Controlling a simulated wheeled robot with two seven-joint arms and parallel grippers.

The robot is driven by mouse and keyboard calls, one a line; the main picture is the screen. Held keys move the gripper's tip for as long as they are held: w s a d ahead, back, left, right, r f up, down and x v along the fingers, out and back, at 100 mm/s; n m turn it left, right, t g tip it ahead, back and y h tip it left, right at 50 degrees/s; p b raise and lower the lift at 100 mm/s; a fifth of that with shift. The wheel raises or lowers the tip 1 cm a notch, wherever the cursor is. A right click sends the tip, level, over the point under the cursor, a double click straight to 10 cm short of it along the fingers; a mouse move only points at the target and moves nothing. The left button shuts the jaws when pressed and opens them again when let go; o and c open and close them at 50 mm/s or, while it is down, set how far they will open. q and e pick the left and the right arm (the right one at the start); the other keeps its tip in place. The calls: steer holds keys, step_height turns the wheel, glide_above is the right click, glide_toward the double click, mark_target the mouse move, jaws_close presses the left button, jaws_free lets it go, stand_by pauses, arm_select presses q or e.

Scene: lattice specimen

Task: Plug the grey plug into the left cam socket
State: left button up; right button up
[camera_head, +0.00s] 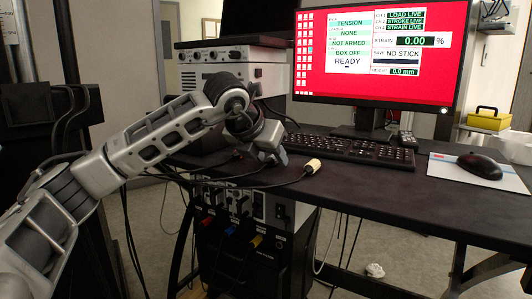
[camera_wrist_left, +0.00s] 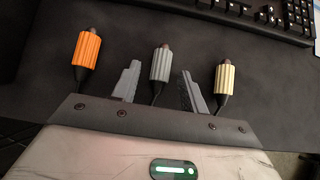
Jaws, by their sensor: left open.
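The grey plug (camera_wrist_left: 160,64) lies on the dark desk in the left wrist view, its cable running toward my gripper. My left gripper (camera_wrist_left: 159,72) is open, with one finger on each side of the grey plug; I cannot tell whether they touch it. In the head view my left gripper (camera_head: 271,157) is low over the desk's front left part and hides the grey plug. A panel of sockets (camera_head: 240,203) shows on the unit below the desk edge. Its labels are too small to tell which is the left cam socket. My right gripper is out of view.
An orange plug (camera_wrist_left: 87,50) and a cream plug (camera_wrist_left: 225,76) lie on either side of the grey one. A keyboard (camera_head: 350,150), monitor (camera_head: 375,50) and mouse (camera_head: 479,166) stand behind and to the right. Cables hang below the desk. The desk's front right is clear.

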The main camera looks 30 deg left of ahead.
arm_select(q)
jaws_close()
steer(key=shift+r+p, duration=2.05)
steer(key=shift+r, duration=0.45)
